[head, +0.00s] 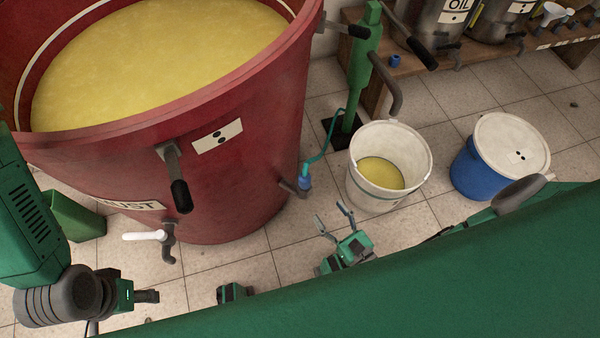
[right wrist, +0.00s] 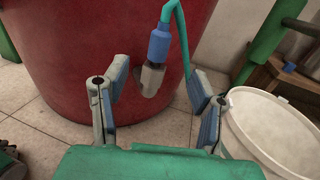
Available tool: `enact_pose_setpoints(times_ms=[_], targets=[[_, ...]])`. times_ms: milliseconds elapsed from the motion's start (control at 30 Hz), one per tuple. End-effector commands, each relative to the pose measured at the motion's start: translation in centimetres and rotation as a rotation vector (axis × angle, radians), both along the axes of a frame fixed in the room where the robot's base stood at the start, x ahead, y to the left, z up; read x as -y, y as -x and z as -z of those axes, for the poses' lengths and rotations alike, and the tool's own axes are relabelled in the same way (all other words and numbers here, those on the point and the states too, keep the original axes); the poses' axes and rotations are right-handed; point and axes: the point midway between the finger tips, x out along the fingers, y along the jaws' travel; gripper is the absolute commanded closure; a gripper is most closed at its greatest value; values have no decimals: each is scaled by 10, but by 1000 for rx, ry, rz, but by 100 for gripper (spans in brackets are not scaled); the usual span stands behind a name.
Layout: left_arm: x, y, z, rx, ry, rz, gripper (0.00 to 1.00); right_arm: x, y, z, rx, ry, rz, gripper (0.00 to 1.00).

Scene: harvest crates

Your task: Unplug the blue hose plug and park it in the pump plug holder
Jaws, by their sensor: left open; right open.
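The blue hose plug (head: 305,183) sits on a grey spout low on the red vat's side, with a teal hose (head: 321,150) running from it to the green pump (head: 362,70). In the right wrist view the plug (right wrist: 159,44) hangs upright on the spout (right wrist: 151,79). My right gripper (head: 334,217) is open and empty in front of the plug. In the right wrist view its fingers (right wrist: 158,76) stand apart on either side of the spout, not touching it. My left gripper (head: 148,296) is open at the lower left, away from the plug. I cannot make out the plug holder for certain.
A white bucket (head: 357,184) with yellow liquid stands right of the spout, close to my right gripper. A blue lidded bucket (head: 475,183) is further right. A small blue piece (head: 395,61) is on the wooden shelf (head: 376,90). The red vat (head: 240,185) fills the left.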

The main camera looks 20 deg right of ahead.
Motion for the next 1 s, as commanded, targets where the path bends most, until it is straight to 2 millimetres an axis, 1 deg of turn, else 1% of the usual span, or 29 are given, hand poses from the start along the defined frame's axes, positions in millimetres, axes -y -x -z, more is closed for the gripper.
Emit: enact_pose_setpoints(times_ms=[33, 100, 200, 300, 533, 700, 800, 900, 1000], targets=[[0, 0, 2, 0, 0, 0, 54, -3, -11, 0, 3, -1, 2, 48], [0, 0, 4, 0, 0, 0, 54, -8, -25, 0, 2, -1, 1, 48], [0, 0, 6, 0, 0, 0, 54, -14, -43, 0, 0, 0, -1, 48], [0, 0, 8, 0, 0, 0, 54, -18, -56, 0, 0, 1, -2, 48], [0, 0, 10, 1, 0, 0, 54, -22, -72, -1, -1, 0, 0, 48], [0, 0, 15, 1, 0, 0, 54, -27, -97, -3, -3, 0, 1, 48], [0, 0, 17, 1, 0, 0, 54, -31, -109, -3, -2, 1, -1, 48], [0, 0, 17, 1, 0, 0, 54, -33, -114, -4, -3, 1, -3, 48], [0, 0, 17, 1, 0, 0, 54, -33, -115, -4, -3, 1, -3, 48]])
